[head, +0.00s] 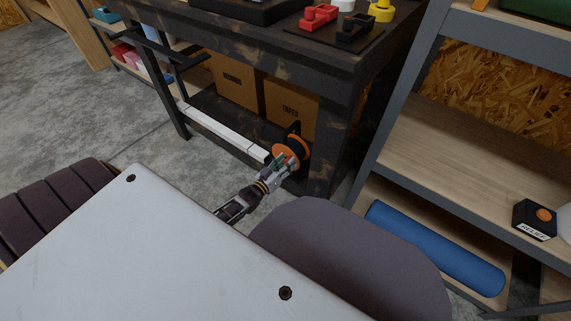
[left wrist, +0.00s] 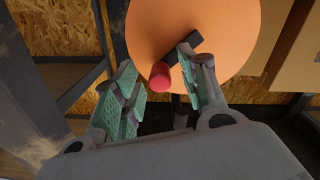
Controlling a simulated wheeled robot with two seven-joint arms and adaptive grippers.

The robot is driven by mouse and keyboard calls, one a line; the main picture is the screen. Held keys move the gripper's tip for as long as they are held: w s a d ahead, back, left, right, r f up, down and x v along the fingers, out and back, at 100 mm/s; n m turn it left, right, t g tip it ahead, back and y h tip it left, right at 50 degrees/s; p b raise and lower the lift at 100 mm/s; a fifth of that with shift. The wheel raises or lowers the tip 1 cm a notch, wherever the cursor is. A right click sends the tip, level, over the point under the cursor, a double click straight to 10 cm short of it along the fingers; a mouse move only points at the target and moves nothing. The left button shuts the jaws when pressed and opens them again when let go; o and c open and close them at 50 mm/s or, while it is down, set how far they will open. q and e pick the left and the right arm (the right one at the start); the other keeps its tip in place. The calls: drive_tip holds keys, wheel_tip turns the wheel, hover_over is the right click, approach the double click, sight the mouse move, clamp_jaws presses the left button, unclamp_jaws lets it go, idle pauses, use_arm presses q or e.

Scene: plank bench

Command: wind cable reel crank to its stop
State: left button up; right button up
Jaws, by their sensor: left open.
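The cable reel is an orange disc (head: 291,143) on a dark mount by the bench leg in the head view. In the left wrist view the orange disc (left wrist: 150,25) fills the top middle. A short dark crank arm (left wrist: 195,38) crosses it, with a red knob (left wrist: 160,77) at its lower-left end. My left gripper (head: 284,162) is open in front of the reel. In the left wrist view the green-padded fingers (left wrist: 158,70) stand on either side of the knob, with gaps showing. The right fingertip overlaps the crank arm; I cannot tell whether they touch. My right gripper is not in view.
The dark bench (head: 270,40) carries red, black and yellow parts (head: 345,25). Cardboard boxes (head: 290,103) and a long white bar (head: 215,128) are on its lower level. A shelf unit (head: 480,150) at right holds a blue roll (head: 435,248) and an orange-button box (head: 536,219).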

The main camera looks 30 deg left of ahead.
use_arm(q)
clamp_jaws()
drive_tip(key=shift+d, duration=0.1)
idle(0.4)
